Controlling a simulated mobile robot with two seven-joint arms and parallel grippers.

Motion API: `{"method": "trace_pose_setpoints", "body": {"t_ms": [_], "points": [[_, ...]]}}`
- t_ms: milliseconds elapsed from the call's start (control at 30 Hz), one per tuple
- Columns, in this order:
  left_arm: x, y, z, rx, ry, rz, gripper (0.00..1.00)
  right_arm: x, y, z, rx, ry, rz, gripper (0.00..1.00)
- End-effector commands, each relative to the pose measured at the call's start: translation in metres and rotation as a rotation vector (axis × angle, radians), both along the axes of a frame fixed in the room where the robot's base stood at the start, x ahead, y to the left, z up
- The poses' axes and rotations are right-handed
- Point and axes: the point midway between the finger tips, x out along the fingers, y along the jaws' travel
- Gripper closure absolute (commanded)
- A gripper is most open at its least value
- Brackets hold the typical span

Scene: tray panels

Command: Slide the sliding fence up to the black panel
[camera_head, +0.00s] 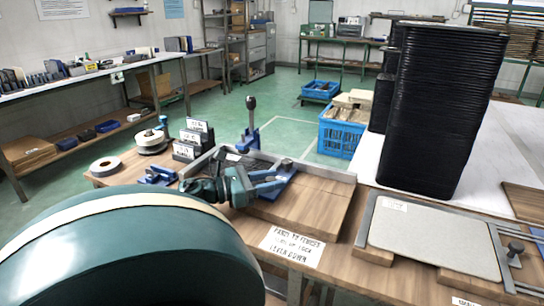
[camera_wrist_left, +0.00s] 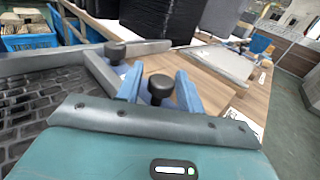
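The black panel (camera_wrist_left: 38,105) lies in the grey-railed fixture, its gridded face showing at the left of the left wrist view; in the head view it is a dark strip (camera_head: 240,158) behind my gripper. The sliding fence (camera_wrist_left: 105,74) appears to be the short grey bar at the panel's right edge; whether they touch is unclear. My left gripper (camera_head: 278,180) is over the fixture. In the left wrist view its blue fingers (camera_wrist_left: 160,72) stand apart on either side of a black knob (camera_wrist_left: 161,86); contact is unclear. My right gripper is not in view.
A blue clamp (camera_head: 247,140) stands behind the fixture. Bare wood (camera_head: 312,212) lies to its right. A second fixture with a pale panel (camera_head: 435,232) and a tall black stack (camera_head: 435,105) are farther right. Tape rolls (camera_head: 105,166) and label blocks (camera_head: 190,140) are at left.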

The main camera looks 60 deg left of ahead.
Motion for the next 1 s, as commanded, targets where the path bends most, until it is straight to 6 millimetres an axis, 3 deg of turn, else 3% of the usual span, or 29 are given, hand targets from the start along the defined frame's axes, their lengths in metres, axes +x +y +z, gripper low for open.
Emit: {"method": "trace_pose_setpoints", "body": {"t_ms": [100,467,1000], "points": [[0.001,0.0,0.002,0.0,-0.003,-0.002,0.54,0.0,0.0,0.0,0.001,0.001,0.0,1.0],[-0.009,0.002,0.003,0.0,-0.005,-0.002,0.54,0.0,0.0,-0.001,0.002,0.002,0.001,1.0],[-0.112,0.027,0.002,-0.001,-0.003,0.0,0.54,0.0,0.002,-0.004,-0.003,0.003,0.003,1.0]]}}
